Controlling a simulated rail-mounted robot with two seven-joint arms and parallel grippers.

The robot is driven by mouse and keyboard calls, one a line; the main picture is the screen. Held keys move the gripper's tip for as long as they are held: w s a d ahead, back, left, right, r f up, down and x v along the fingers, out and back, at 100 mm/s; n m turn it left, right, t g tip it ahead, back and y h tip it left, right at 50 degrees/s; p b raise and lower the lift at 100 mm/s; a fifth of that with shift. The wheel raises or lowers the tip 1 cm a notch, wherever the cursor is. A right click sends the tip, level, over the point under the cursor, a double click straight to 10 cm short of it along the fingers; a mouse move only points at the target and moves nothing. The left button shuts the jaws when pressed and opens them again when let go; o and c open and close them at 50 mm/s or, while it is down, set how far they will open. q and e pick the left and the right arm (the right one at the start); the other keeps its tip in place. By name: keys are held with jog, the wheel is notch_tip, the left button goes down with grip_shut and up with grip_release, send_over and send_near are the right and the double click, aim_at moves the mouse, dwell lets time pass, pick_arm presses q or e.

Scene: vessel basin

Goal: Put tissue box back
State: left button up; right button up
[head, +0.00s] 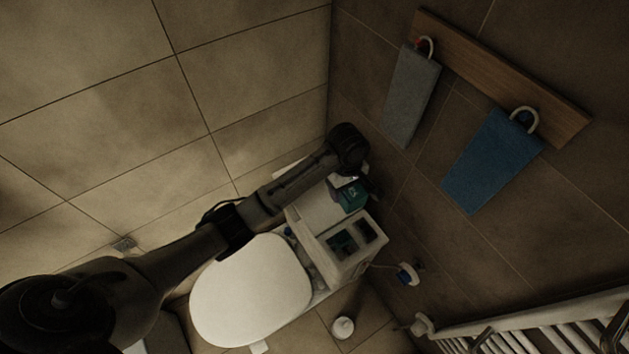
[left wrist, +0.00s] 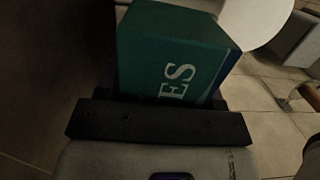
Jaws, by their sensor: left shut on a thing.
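The tissue box is green with white lettering. In the head view the tissue box (head: 351,196) is above the top of the white toilet tank, partly covered by my left arm. My left gripper (head: 352,181) is at the box and shut on it. In the left wrist view the tissue box (left wrist: 172,55) fills the top middle, beyond the dark gripper body (left wrist: 160,122), with the letters "ES" showing. I cannot tell whether the box touches the surface below. My right gripper is not in view.
The toilet (head: 250,290) has its white lid down. On the tank, a white open caddy (head: 352,243) holds dark items. A blue towel (head: 490,160) and a grey towel (head: 410,95) hang on a wooden rack (head: 500,75). A white radiator (head: 540,325) stands at lower right.

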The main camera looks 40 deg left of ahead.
pick_arm(q)
jog(key=shift+s+a+f+n, duration=0.15)
jog(key=shift+a+f+n, duration=0.05)
jog(key=shift+a+f, duration=0.4)
jog(key=shift+s+a+f+n, duration=0.15)
jog(key=shift+a+f+n, duration=0.05)
jog(key=shift+a+f, duration=0.3)
jog(key=a+f, duration=0.1)
jog(key=a, duration=0.2)
jog(key=w+a+f, duration=0.1)
jog(key=a+f, duration=0.1)
jog(key=a, duration=0.1)
jog(key=w+a+f+b, duration=0.1)
jog(key=a+f, duration=0.1)
jog(key=a, duration=0.1)
jog(key=shift+w+f, duration=0.15)
jog(key=shift+w+a+f, duration=0.15)
jog(key=shift+a+f, duration=0.15)
jog(key=shift+a, duration=0.25)
jog(key=shift+f+b, duration=0.5)
jog(key=shift+f, duration=1.5)
jog(key=shift+f, duration=0.15)
jog(key=o, duration=0.9)
jog(key=shift+o, duration=0.2)
